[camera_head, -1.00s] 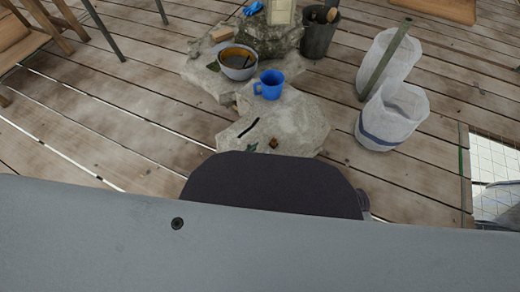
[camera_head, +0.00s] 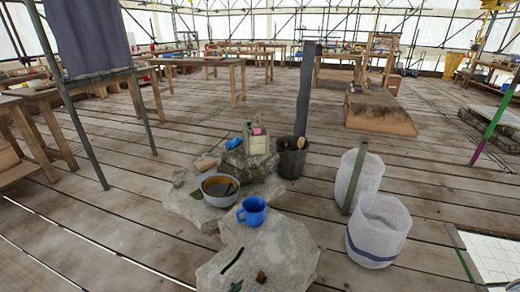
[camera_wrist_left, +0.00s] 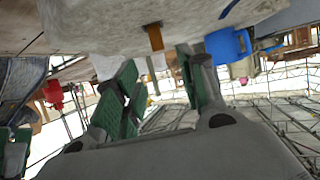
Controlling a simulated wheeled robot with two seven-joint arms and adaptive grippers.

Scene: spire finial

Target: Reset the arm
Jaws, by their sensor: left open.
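My left gripper (camera_wrist_left: 158,84) shows only in the left wrist view, with its two green-padded fingers apart and nothing between them. That view looks upside down. A pale stone slab (camera_wrist_left: 205,18) fills its top, with a small brown piece (camera_wrist_left: 155,37) near the fingertips and a blue mug (camera_wrist_left: 229,45) to the right. In the head view the slab (camera_head: 280,250) lies on the floor with the blue mug (camera_head: 252,211) at its far edge. Neither arm shows in the head view. My right gripper is in no view.
Behind the mug stand a grey bowl (camera_head: 220,188) with brown contents and a dark bucket (camera_head: 292,160) with tools. Two whitish bags (camera_head: 378,232) stand to the right. A metal-legged stand (camera_head: 112,135) with dark cloth is at left. Wooden tables (camera_head: 195,64) stand farther back. Plank floor between is mostly clear.

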